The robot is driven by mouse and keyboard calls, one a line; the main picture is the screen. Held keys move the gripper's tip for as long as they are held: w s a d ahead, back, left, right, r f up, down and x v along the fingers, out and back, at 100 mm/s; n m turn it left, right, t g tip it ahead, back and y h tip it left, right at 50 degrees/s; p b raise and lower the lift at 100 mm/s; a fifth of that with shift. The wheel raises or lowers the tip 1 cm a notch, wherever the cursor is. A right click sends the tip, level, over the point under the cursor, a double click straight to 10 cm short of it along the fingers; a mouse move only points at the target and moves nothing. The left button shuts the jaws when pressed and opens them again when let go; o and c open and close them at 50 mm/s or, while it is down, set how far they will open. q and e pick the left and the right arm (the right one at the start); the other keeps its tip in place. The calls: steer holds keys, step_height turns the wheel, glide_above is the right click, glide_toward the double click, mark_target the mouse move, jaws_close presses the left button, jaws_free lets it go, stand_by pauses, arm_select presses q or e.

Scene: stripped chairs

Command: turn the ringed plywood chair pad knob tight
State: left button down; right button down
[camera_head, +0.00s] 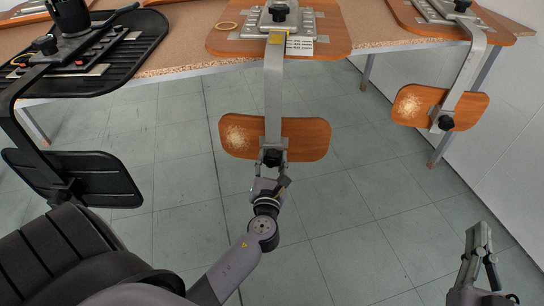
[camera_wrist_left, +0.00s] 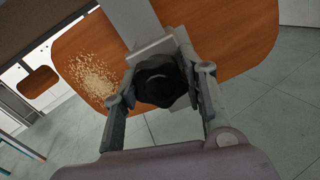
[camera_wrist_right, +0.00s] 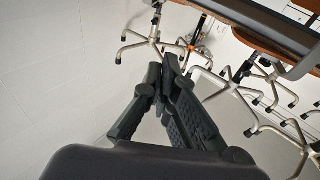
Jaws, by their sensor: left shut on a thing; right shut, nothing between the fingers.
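The middle plywood chair lies on the table with a pale ring (camera_head: 226,26) on its seat (camera_head: 222,42). Its metal bar (camera_head: 273,95) hangs down past the table edge to the plywood back pad (camera_head: 305,138), which has a light worn patch. The black lobed pad knob (camera_head: 272,157) sits at the bar's lower end. My left gripper (camera_head: 271,168) is shut on this knob, with one finger on each side in the left wrist view (camera_wrist_left: 160,84). How tight the knob is cannot be seen. My right gripper (camera_head: 479,237) is shut and empty at the lower right, away from the chairs.
A black chair (camera_head: 85,180) at the left and another plywood chair (camera_head: 470,107) at the right also hang over the chipboard table (camera_head: 182,58). The tiled floor (camera_head: 345,215) between the arms is clear. Chair bases (camera_wrist_right: 300,140) show beyond my right gripper.

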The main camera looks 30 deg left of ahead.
arm_select(q)
steer(key=shift+m+p, duration=0.4)
steer(key=shift+p, duration=0.05)
steer(key=shift+m+p, duration=1.1)
arm_select(e)
steer(key=shift+s+d+f+g+h, duration=0.9)
steer(key=shift+f+g, duration=1.15)
steer(key=shift+f, duration=1.2)
steer(key=shift+s+d+f+g+h, duration=0.5)
steer(key=shift+s+f+g, duration=0.7)
steer(key=shift+f+g, duration=1.45)
arm_select(q)
steer(key=shift+m+p, duration=0.4)
steer(key=shift+p, duration=0.05)
steer(key=shift+m+p, duration=0.4)
steer(key=shift+p, duration=0.05)
steer(key=shift+m, duration=0.3)
arm_select(e)
steer(key=s+d+f+g+h, duration=0.1)
steer(key=s+d+f+g, duration=0.2)
steer(key=s, duration=0.7)
steer(key=shift+d+f+m+g, duration=0.4)
steer(key=shift+f+g, duration=0.6)
steer(key=shift+f, duration=1.1)
